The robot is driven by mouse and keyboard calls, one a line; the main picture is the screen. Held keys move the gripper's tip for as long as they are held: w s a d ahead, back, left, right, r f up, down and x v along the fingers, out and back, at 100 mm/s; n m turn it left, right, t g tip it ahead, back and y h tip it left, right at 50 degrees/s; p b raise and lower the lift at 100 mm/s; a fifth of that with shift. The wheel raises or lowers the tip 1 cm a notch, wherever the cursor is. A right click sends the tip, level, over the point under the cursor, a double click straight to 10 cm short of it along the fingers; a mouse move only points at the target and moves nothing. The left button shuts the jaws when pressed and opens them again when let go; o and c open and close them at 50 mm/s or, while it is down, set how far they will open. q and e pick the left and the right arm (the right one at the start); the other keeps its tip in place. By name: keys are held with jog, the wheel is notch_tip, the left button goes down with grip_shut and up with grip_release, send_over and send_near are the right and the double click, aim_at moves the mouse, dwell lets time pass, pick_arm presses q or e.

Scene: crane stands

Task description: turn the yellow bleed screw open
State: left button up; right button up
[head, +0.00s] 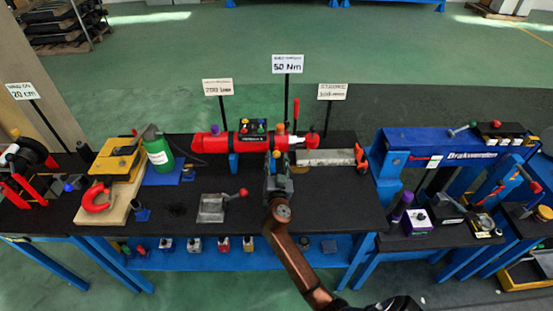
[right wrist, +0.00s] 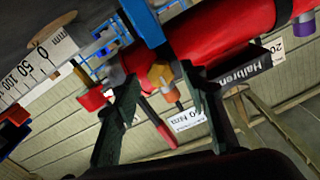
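The yellow bleed screw (right wrist: 160,76) shows in the right wrist view as a yellow-orange hex head on the front of the red cylinder (right wrist: 225,38). The red cylinder (head: 215,143) lies across the middle of the bench in the head view. My right gripper (right wrist: 158,80) is open, with one dark finger on each side of the screw. A gap seems to remain on both sides, and I cannot tell whether either finger touches it. In the head view my right gripper (head: 278,160) is in front of the cylinder. My left gripper is not in view.
A red lever (head: 296,109) rises behind the cylinder. Coloured knobs (head: 252,125) sit on its top. A grey scale bar (head: 325,157) lies to the right, a green bottle (head: 158,152) to the left. A clear block with a red-knobbed lever (head: 212,207) stands in front.

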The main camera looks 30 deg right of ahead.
jog(key=shift+w, duration=0.1)
jog(key=shift+c, duration=0.5)
grip_shut()
